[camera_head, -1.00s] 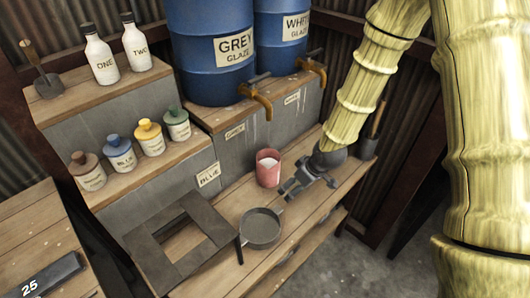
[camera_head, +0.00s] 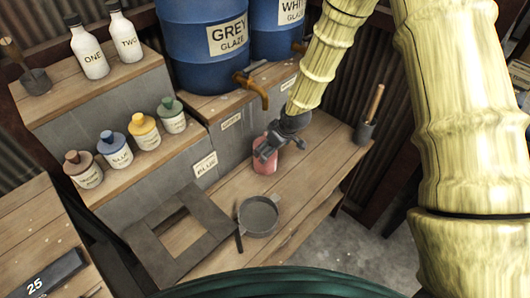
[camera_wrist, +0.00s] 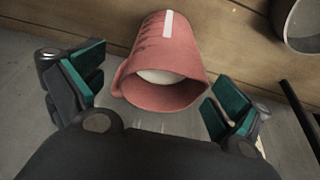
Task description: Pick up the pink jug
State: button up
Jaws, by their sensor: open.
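The pink jug (camera_head: 265,160) stands on the low wooden bench (camera_head: 314,155), near the grey block wall and below the brass tap. My gripper (camera_head: 279,148) is at the jug and hides part of it in the head view. In the wrist view the pink jug (camera_wrist: 162,72) lies between the two open fingers of my gripper (camera_wrist: 155,98), with its rim towards me and something white inside. A gap shows between the jug and each finger. The right finger is nearer to the jug's rim than the left finger.
A grey pan (camera_head: 259,216) and a dark square frame (camera_head: 176,238) are on the bench left of the jug. The brass tap (camera_head: 253,88) of the grey glaze barrel (camera_head: 204,45) juts out above. A dark holder with a wooden handle (camera_head: 368,125) stands at the right end.

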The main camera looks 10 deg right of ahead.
aim_at(265, 151)
jog(key=w+a+f+p, duration=0.2)
jog(key=shift+w+a+f+p, duration=0.1)
jog(key=shift+w+p, duration=0.2)
jog(key=shift+p, duration=0.1)
jog(key=shift+w+f, duration=0.1)
jog(key=shift+f, duration=0.05)
jog(key=shift+c, duration=0.2)
jog(key=c, duration=2.1)
